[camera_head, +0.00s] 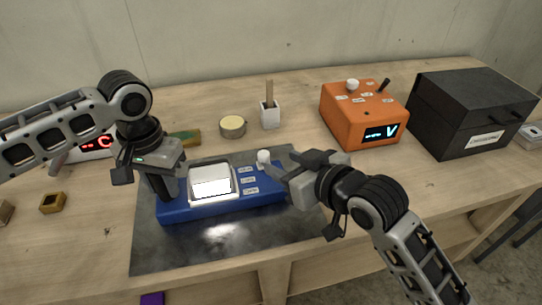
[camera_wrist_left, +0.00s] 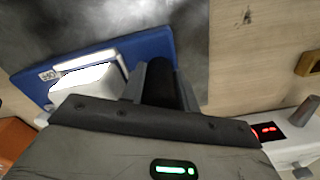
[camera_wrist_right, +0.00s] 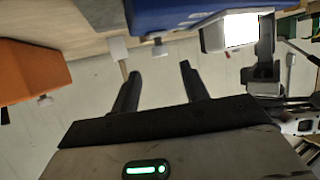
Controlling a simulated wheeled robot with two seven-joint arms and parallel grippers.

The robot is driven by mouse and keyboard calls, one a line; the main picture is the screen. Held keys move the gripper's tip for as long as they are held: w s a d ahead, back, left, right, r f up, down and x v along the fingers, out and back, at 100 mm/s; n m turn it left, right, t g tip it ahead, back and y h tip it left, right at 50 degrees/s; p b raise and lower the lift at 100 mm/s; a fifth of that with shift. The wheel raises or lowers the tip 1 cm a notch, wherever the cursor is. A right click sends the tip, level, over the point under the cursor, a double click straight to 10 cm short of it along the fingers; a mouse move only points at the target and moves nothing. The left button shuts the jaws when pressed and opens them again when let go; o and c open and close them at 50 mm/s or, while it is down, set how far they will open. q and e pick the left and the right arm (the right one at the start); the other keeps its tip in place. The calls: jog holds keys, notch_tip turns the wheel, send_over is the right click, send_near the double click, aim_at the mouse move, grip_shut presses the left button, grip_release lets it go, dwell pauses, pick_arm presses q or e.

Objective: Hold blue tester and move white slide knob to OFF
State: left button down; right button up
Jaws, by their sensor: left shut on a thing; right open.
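The blue tester (camera_head: 222,207) lies on a dark mat, with a lit white screen (camera_head: 211,182) and several small white labels on its top. The white slide knob (camera_head: 264,156) stands at the tester's far edge, right of the screen, by the top label. My left gripper (camera_head: 163,190) is shut on the tester's left end; the tester also shows in the left wrist view (camera_wrist_left: 150,45). My right gripper (camera_head: 285,170) is open and empty near the tester's right end. In the right wrist view its fingers (camera_wrist_right: 158,85) are apart, with the knob (camera_wrist_right: 159,49) just beyond them.
An orange device (camera_head: 362,115) and a black box (camera_head: 470,110) stand at the right. A white cup with a brush (camera_head: 270,115) and a round tin (camera_head: 232,126) stand behind the tester. A small brown block (camera_head: 52,203) is at the left. The front of the dark mat (camera_head: 220,248) is clear.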

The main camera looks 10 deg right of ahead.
aim_at(266, 155)
jog(key=x, duration=0.5)
jog(key=shift+w+a+f, duration=0.15)
jog(key=shift+w+f, duration=0.05)
jog(key=shift+w, duration=0.1)
